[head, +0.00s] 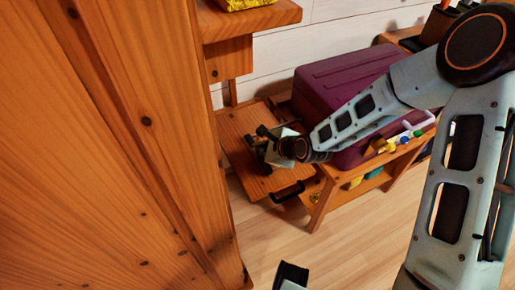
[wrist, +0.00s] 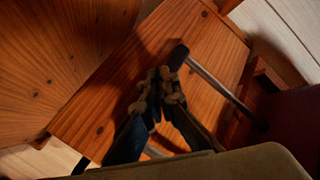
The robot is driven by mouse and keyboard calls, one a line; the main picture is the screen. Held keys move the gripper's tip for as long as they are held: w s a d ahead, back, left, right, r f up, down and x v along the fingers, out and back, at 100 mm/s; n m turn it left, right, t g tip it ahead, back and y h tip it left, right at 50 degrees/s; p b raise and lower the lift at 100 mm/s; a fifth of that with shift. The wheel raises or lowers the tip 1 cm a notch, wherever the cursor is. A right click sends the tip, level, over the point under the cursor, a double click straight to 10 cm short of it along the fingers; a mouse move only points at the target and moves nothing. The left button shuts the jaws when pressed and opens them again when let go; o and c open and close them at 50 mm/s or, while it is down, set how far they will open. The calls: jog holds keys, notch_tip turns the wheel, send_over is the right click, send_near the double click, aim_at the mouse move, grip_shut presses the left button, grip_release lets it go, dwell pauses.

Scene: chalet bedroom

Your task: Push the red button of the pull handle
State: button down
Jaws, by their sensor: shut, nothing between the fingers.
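A black handle (head: 287,192) shows in the head view at the front edge of a small wooden top (head: 235,130), which I take to be the pull handle. I see no red button in either view. My gripper (head: 261,142) is over that wooden top, behind the handle and apart from it. In the wrist view my gripper's fingers (wrist: 159,88) are together with nothing between them, above a wooden board (wrist: 120,85). A grey bar (wrist: 218,85) with a black end lies just right of the fingertips; I cannot tell whether it belongs to the handle.
A large wooden panel (head: 110,150) fills the left of the head view. A purple chest (head: 335,85) stands on a low wooden bench (head: 345,178) beside my forearm, with small coloured items near it. A wooden shelf (head: 250,20) juts out above. Bare floor (head: 350,240) lies in front.

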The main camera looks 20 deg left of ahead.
jog(key=shift+r, duration=0.35)
notch_tip(320, 180, up, 6)
jog(key=p, duration=0.5)
jog(key=shift+f, duration=0.1)
dwell(0.3)
